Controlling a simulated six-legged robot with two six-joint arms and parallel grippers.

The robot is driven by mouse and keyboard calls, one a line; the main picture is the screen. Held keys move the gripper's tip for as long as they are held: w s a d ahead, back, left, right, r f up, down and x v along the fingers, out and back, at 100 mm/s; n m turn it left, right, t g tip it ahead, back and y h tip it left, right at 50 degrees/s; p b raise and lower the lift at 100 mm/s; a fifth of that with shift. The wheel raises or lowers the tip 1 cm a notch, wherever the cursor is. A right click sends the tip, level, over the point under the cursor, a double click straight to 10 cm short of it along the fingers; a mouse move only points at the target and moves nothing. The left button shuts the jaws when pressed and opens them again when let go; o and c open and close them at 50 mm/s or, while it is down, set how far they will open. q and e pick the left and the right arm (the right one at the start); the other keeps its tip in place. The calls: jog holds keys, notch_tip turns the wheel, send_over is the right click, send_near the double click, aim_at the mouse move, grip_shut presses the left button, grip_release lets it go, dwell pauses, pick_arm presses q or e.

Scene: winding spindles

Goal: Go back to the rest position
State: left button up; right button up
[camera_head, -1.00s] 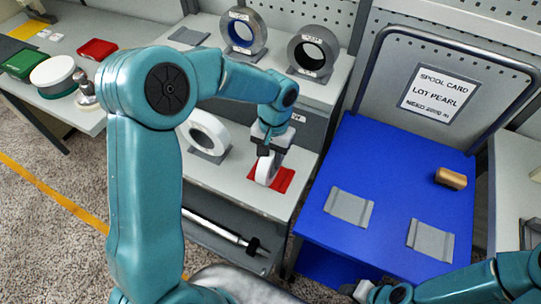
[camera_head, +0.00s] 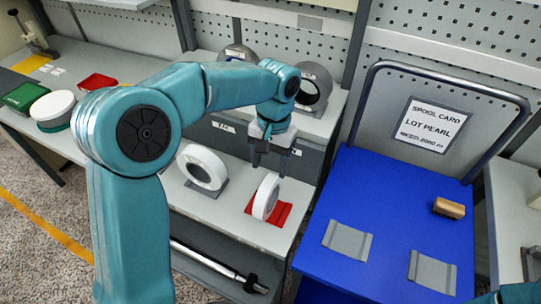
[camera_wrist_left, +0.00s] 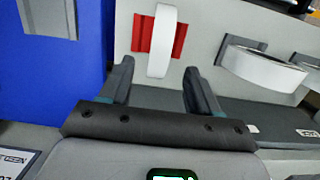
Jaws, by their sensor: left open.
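My left gripper (camera_head: 271,153) is open and empty above the grey bench, behind and a little above a white spool (camera_head: 266,196). The spool stands upright on a red cradle (camera_head: 284,215). In the left wrist view, the open jaws (camera_wrist_left: 158,85) point toward the white spool (camera_wrist_left: 161,45) and red cradle (camera_wrist_left: 178,42), with a gap between fingertips and spool. A second white spool (camera_head: 203,167) stands on a grey cradle to the left. My right gripper is not in view; only a bit of its arm shows at the bottom right.
Two dark spools (camera_head: 313,88) sit on the raised shelf behind my left arm. A metal rod (camera_head: 215,263) lies on the lower shelf.

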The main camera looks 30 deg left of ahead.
pick_arm(q)
jog(key=shift+w+r, duration=0.15)
jog(key=shift+r, duration=0.8)
